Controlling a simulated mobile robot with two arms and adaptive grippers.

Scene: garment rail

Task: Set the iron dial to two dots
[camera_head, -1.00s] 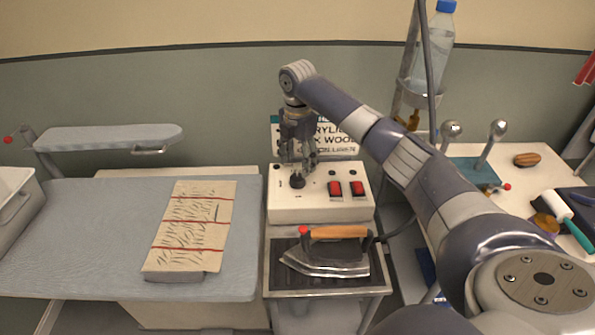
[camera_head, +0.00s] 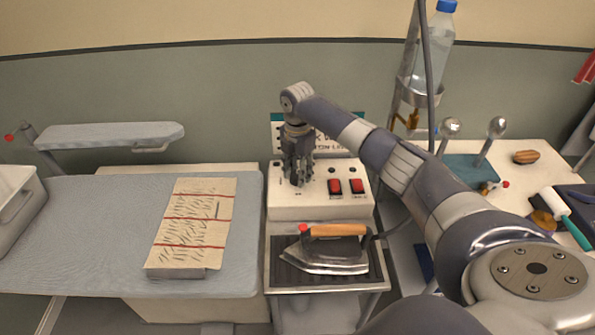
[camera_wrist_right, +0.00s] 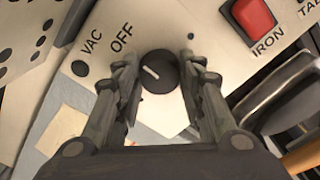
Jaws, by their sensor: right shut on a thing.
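The iron dial is a round black knob (camera_wrist_right: 158,72) with a white pointer line, on the white control box (camera_head: 310,210). In the right wrist view the pointer is toward the upper left, on the side of the printed OFF. My right gripper (camera_head: 298,180) comes down over the box from above and hides the dial in the head view. In the right wrist view its fingers (camera_wrist_right: 158,82) stand on both sides of the dial, shut on it. I cannot tell which mark the pointer meets. My left gripper is not in view.
Red switches (camera_head: 335,187) sit right of the dial. The iron (camera_head: 328,250) rests on its stand in front of the box. A sign behind the box is partly hidden by my arm.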

